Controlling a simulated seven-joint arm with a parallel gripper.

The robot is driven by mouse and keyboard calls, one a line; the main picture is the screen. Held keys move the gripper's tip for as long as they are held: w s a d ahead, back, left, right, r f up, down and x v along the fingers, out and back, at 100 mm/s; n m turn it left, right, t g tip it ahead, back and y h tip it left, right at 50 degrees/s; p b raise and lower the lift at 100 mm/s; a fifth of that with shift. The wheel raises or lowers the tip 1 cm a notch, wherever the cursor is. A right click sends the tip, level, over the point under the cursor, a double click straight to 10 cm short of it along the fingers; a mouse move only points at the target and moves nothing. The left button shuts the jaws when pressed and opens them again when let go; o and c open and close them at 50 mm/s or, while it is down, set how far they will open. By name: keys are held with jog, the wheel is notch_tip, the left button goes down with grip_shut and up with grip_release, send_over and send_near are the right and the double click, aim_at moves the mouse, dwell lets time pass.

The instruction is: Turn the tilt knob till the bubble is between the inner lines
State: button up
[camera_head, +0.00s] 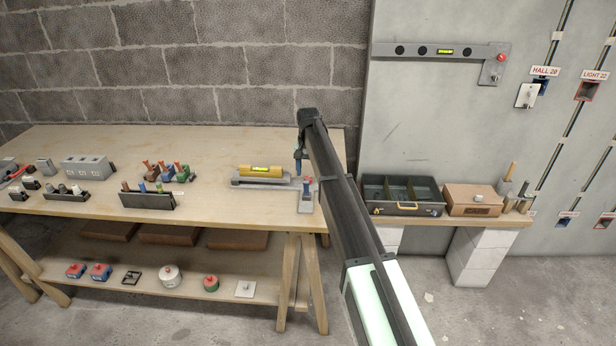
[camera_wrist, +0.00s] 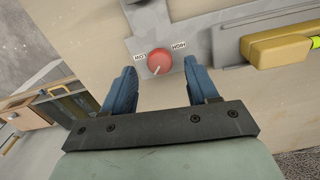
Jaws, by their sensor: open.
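The red tilt knob (camera_wrist: 159,60) has a white pointer line and sits on a grey plate between LOW and HIGH labels. My gripper (camera_wrist: 160,70) is open, its two blue fingers on either side of the knob in the wrist view; contact cannot be told. In the head view my gripper (camera_head: 302,168) is over the bench's right end. The yellow level (camera_head: 259,171) lies on a grey bar left of it, with a bright vial on top. The bubble's place between the lines is too small to tell. The level's yellow body (camera_wrist: 275,47) also shows in the wrist view, its vial cut off.
A second bar with a vial and red knob (camera_head: 501,58) hangs on the wall panel. Clamps (camera_head: 165,172), a grey block (camera_head: 86,167) and small racks stand on the bench's left. A toolbox (camera_head: 402,209) and brown box (camera_head: 474,201) stand at right.

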aim_at(308, 178)
jog(key=shift+f, duration=1.4)
jog(key=shift+c, duration=0.2)
jog(key=c, duration=1)
jog(key=shift+n, duration=1.8)
jog(key=o, duration=1)
jog(key=shift+o, duration=0.2)
notch_tip(308, 178, up, 14)
